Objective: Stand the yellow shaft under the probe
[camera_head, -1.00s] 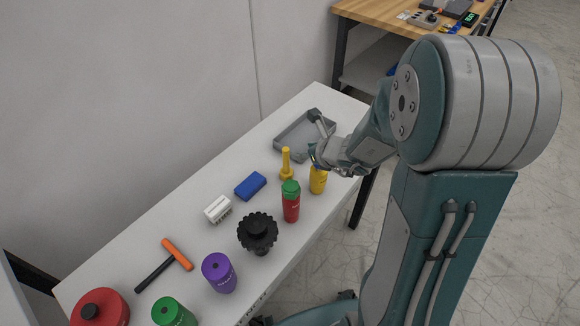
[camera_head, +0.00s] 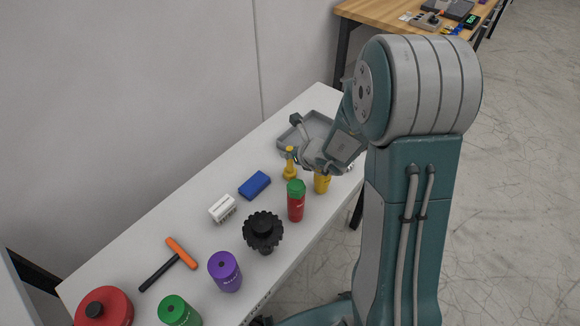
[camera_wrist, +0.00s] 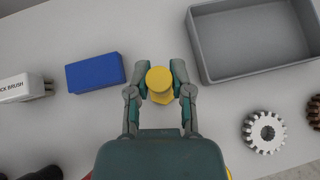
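In the wrist view the shaft's round yellow top (camera_wrist: 160,78) shows between the two fingertips of my gripper (camera_wrist: 160,75), close to both. I see no clear grip, and the shaft still rests on the bench. I cannot make out a probe in either view.
A grey tray (camera_wrist: 255,72) is to the right, a blue block (camera_wrist: 95,73) to the left. A white gear (camera_wrist: 264,131) lies below the tray. A wooden bench (camera_head: 390,12) stands behind.

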